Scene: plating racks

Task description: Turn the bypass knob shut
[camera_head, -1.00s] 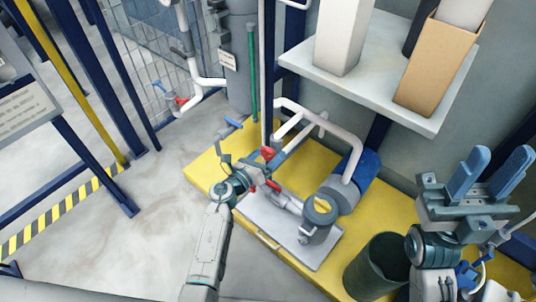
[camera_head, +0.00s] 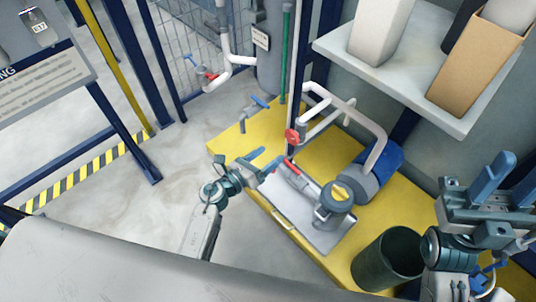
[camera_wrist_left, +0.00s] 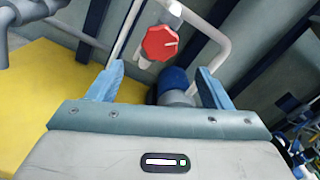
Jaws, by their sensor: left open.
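The bypass knob appears to be the red round knob (camera_head: 292,136) on the white pipework above the yellow base. It also shows in the left wrist view (camera_wrist_left: 160,42), with a pale mark on its face. My left gripper (camera_head: 268,165) is open and empty, below and left of the knob in the head view. In the wrist view its two blue fingers (camera_wrist_left: 158,85) stand apart, with the knob ahead of and above the gap, not touching. My right gripper (camera_head: 507,181) is open and empty at the right edge.
A pump with a yellow cap (camera_head: 341,192) and a red lever (camera_head: 290,168) stand close by the left gripper. A dark green bin (camera_head: 388,262) is at the front right. A shelf (camera_head: 400,80) with boxes overhangs at the right. The floor left is clear.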

